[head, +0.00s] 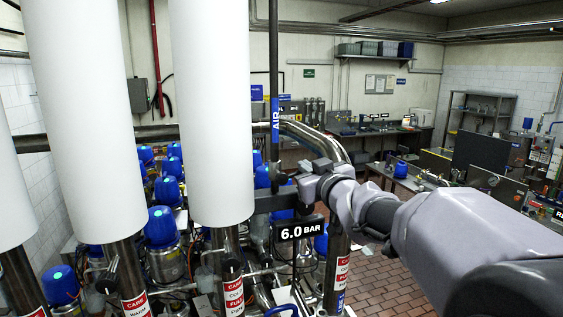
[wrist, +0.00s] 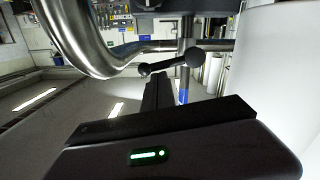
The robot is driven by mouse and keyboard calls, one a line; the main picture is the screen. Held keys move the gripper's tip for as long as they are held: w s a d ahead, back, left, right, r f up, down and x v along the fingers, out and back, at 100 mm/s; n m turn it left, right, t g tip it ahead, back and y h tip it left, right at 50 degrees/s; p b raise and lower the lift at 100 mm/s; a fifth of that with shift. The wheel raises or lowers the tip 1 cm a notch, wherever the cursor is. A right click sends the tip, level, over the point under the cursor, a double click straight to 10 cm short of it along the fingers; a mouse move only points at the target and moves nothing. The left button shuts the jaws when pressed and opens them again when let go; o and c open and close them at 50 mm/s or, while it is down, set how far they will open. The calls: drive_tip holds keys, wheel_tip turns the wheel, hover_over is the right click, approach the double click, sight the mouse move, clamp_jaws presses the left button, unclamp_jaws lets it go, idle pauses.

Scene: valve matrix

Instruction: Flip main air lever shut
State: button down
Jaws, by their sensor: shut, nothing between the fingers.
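A dark lever with rounded ends (wrist: 168,64), which looks like the main air lever, crosses the middle of the wrist view by the air pipe. My gripper (wrist: 158,80) is shut and empty. Its fingertips lie close to the lever, overlapping it in the picture; I cannot tell whether they touch. In the head view the air pipe carries a blue AIR label (head: 275,125). My arm reaches from the right to this pipe, and the lever is not clear there. The wrist view appears upside down, with ceiling lights at the bottom.
A 6.0 BAR sign (head: 298,228) hangs just below my wrist. A bent steel pipe (head: 320,143) runs behind it and looms close in the wrist view (wrist: 75,40). Thick white columns (head: 213,110) and several blue-capped valves (head: 161,226) fill the left. Brick floor shows at lower right.

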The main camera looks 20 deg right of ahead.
drive_tip(key=shift+d+f+m, duration=0.1)
drive_tip(key=shift+f+m, duration=0.45)
drive_tip(key=shift+m, duration=0.15)
drive_tip(key=shift+f, duration=0.15)
idle(0.3)
